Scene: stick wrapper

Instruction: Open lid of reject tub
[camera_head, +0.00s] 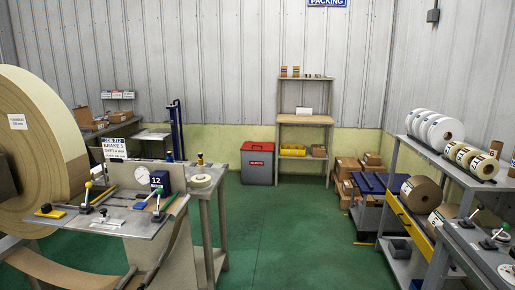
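The reject tub (257,168) is a grey, boxy bin on the green floor against the far wall, slightly right of the picture's middle. Its red lid (258,146) appears closed on top. A red label is on the tub's front, its writing too small to read surely. Neither of my grippers shows in the head view, so I cannot see whether they are open or shut.
A wooden-topped bench (305,120) with shelves stands right of the tub, with cardboard boxes (347,166) beyond it. A cluttered worktable (120,217) and large roll (38,120) fill the left. A roll rack (398,220) stands right. The green floor (280,230) between is clear.

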